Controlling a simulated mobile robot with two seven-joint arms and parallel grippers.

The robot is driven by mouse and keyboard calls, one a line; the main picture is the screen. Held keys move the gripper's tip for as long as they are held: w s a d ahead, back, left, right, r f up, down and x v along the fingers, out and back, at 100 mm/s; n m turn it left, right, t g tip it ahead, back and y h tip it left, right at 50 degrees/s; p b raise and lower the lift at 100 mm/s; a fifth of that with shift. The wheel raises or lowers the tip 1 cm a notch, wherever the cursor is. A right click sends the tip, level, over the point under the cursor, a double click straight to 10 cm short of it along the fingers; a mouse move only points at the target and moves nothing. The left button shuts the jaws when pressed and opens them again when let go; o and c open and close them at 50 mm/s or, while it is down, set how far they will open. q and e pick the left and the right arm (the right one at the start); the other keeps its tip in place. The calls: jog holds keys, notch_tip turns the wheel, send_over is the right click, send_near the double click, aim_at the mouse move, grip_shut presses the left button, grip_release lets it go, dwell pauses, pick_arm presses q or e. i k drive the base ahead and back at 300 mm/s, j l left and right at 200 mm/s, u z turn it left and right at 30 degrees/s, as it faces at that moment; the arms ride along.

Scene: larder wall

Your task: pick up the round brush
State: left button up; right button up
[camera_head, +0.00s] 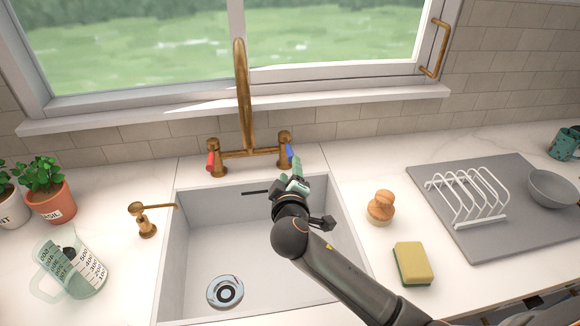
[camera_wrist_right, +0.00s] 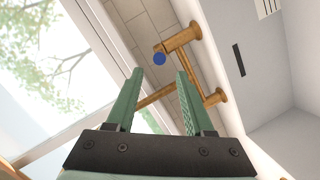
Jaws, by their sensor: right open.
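The round brush (camera_head: 381,207), with a rounded wooden knob on top, stands on the white counter to the right of the sink in the head view. My right gripper (camera_head: 297,172) is over the sink near the tap's blue-marked handle, to the left of the brush and apart from it. In the right wrist view its two green fingers (camera_wrist_right: 158,88) are spread with nothing between them; the brass tap shows beyond them. The brush is not in the wrist view. My left gripper is in neither view.
The sink (camera_head: 185,270) lies below my right arm, with a brass tap (camera_head: 243,110) behind. A yellow sponge (camera_head: 413,264) sits just in front of the brush. A grey mat (camera_head: 520,235) with a white rack (camera_head: 467,197) and bowl (camera_head: 553,189) is to the right.

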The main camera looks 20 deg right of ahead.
aim_at(381, 209)
jog(key=k+j, duration=0.3)
jog(key=k, duration=0.15)
jog(key=k+j, duration=0.3)
jog(key=k, duration=0.15)
jog(key=k+j, duration=0.3)
jog(key=k, duration=0.15)
